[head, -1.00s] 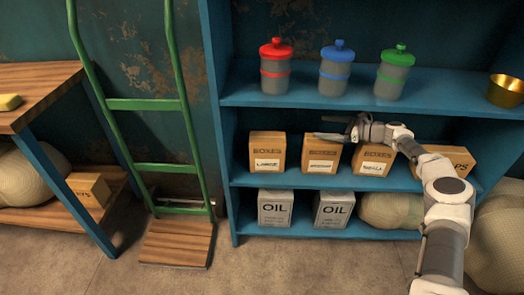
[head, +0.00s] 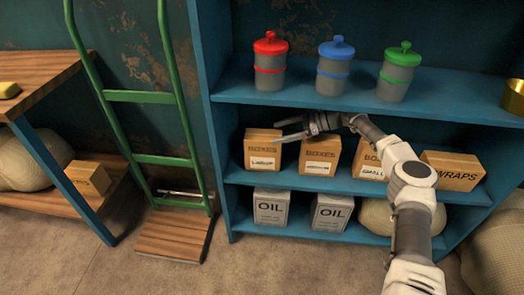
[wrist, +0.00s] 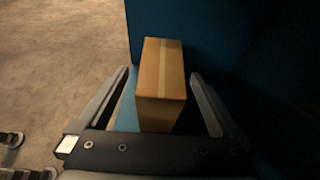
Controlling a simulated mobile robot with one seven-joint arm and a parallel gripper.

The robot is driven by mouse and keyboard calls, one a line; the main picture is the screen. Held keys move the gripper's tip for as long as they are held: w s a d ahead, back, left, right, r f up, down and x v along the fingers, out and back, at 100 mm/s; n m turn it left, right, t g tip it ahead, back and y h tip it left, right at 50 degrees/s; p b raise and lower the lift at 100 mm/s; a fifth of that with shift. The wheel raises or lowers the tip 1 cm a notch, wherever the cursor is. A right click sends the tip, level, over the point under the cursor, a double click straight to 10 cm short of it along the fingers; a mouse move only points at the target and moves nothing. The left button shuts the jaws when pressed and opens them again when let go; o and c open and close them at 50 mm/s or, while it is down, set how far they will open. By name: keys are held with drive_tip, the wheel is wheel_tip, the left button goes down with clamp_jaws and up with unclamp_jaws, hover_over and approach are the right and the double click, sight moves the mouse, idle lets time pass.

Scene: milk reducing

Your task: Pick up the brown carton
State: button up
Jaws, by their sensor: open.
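Several brown cartons stand on the middle shelf. The leftmost carton (head: 263,151), marked BOXES, is nearest my gripper; beside it are a second BOXES carton (head: 320,158), a partly hidden third (head: 367,163) and a WRAPS carton (head: 453,172) at the right. My gripper (head: 283,129) is open, reaching left in front of the shelf, near the top of the leftmost carton. In the wrist view, a brown carton (wrist: 161,75) with a tape strip on top stands between the open fingers (wrist: 160,82), with gaps on both sides. It is not held.
The blue shelf (head: 222,160) has a left side wall close to the leftmost carton. Red, blue and green lidded jars (head: 334,70) stand on the shelf above, with OIL tins (head: 270,209) below. A green hand truck (head: 150,160) stands left.

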sight(265, 134)
drive_tip(key=b+x, duration=0.3)
drive_tip(key=x, duration=0.3)
drive_tip(key=shift+w+a+f, duration=0.2)
drive_tip(key=shift+a, duration=0.05)
drive_tip(key=shift+r, duration=0.1)
clamp_jaws()
